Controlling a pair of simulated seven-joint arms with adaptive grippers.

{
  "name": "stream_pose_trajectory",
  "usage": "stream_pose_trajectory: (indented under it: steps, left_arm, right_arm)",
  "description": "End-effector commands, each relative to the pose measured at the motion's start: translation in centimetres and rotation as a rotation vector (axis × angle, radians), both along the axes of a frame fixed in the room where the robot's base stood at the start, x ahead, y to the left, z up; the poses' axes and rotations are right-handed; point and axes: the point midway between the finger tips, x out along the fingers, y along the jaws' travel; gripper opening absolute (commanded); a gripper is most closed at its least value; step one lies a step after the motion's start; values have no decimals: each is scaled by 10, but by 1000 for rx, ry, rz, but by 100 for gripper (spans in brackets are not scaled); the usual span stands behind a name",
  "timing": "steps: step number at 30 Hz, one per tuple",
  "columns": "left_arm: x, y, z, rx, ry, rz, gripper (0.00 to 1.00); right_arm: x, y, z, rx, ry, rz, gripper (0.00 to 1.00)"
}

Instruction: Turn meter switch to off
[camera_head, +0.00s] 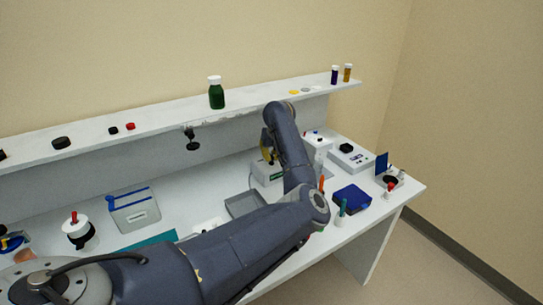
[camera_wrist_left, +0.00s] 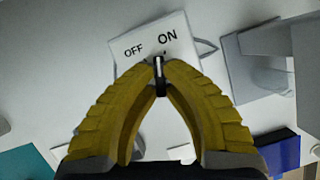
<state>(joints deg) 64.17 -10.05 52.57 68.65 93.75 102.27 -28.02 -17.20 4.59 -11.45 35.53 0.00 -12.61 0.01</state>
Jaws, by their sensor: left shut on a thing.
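The meter is a pale box with OFF and ON printed on its top face (camera_wrist_left: 150,40) in the left wrist view. Its switch (camera_wrist_left: 158,66) is a small black knob with a white line, which points up the picture, closer to ON than to OFF. My left gripper (camera_wrist_left: 161,78) has its two yellow fingers closed together on the switch. In the head view the meter (camera_head: 266,173) is the pale box on the bench, partly hidden by my left arm. The left gripper (camera_head: 267,148) is just above it, and its fingertips are hard to make out. My right gripper is not in view.
A balance-like device (camera_head: 350,158) and a blue box (camera_head: 352,198) stand to the right. A shelf (camera_head: 170,121) with bottles and caps runs above. Free bench lies left of the meter.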

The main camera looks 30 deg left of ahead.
Motion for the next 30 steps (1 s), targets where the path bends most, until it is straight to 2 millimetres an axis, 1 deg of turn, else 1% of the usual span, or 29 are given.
stream_pose_trajectory:
  steps: [6, 12, 18, 30]
  left_arm:
    - [1, -1, 0, -1, 0, 133, 0]
    - [1, -1, 0, -1, 0, 216, 0]
    - [1, -1, 0, -2, -1, 256, 0]
    - [1, -1, 0, -2, -1, 262, 0]
  right_arm:
    - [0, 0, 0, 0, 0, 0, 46]
    - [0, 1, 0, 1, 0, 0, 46]
    - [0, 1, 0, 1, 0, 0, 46]
    - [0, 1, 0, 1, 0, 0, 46]
